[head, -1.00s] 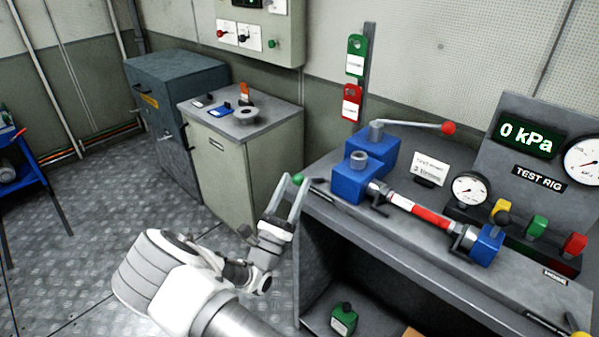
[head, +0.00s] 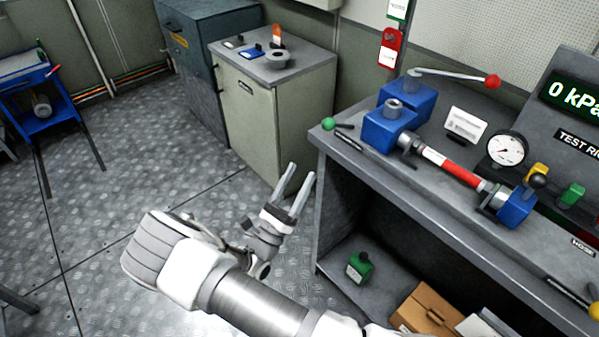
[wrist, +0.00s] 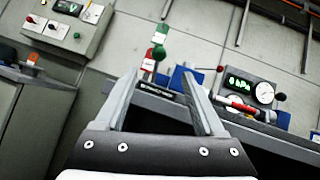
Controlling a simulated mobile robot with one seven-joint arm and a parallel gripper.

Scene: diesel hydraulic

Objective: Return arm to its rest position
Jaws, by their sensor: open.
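My gripper (head: 299,180) is open, with nothing between its two fingers. In the head view it is in the air left of the test bench (head: 318,192), over the floor and in front of the grey-green cabinet (head: 255,118). In the wrist view the open fingers (wrist: 162,88) point towards the bench and the back wall. The rest of my arm stretches from the bottom of the head view, bent at the elbow.
On the bench are a blue hydraulic rig with a red-banded cylinder (head: 447,164), a gauge (head: 507,149) and a green-knobbed lever (head: 329,124) near the left edge. A green item (head: 359,267) and cardboard box (head: 428,307) sit below.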

